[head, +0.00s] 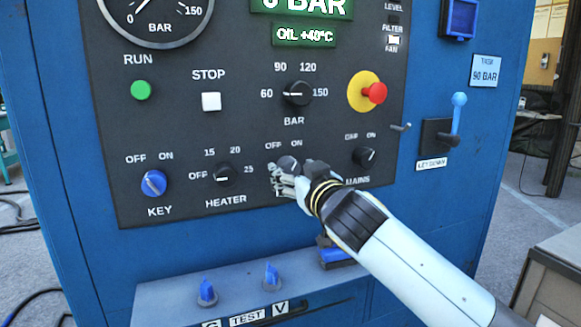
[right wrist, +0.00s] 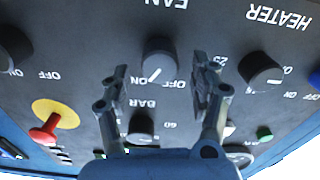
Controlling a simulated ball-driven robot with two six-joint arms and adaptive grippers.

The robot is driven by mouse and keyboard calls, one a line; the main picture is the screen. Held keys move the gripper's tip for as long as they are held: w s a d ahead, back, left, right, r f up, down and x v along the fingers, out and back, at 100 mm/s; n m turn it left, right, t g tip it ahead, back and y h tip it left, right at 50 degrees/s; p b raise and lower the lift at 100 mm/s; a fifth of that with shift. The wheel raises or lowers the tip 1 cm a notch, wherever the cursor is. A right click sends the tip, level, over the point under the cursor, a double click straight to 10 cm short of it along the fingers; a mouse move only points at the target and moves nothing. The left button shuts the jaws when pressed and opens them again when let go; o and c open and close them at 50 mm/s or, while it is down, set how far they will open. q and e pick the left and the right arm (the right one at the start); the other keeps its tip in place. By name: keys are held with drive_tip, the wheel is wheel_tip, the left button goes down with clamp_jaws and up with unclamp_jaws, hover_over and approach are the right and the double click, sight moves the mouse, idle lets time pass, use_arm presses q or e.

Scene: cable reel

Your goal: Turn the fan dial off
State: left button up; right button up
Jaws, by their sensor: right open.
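The fan dial (head: 289,164) is a small dark knob on the black panel, partly behind my right gripper in the head view. In the right wrist view, which is upside down, the fan dial (right wrist: 158,60) shows under the FAN label, its white pointer line toward ON. My right gripper (head: 287,180) is at the panel just below the dial. In the wrist view its fingers (right wrist: 155,82) are open and empty, one on each side of the dial, with gaps between them and the knob. My left gripper is not in view.
The heater dial (head: 223,174) is left of the fan dial, the mains dial (head: 365,156) right. The BAR dial (head: 297,93) and red emergency button (head: 374,93) are above. A ledge with blue knobs (head: 272,276) juts out below. A blue-handled lever (head: 457,113) is at right.

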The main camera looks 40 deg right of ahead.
drive_tip(key=shift+x, duration=1.1)
drive_tip(key=shift+c, duration=0.2)
drive_tip(key=c, duration=1.1)
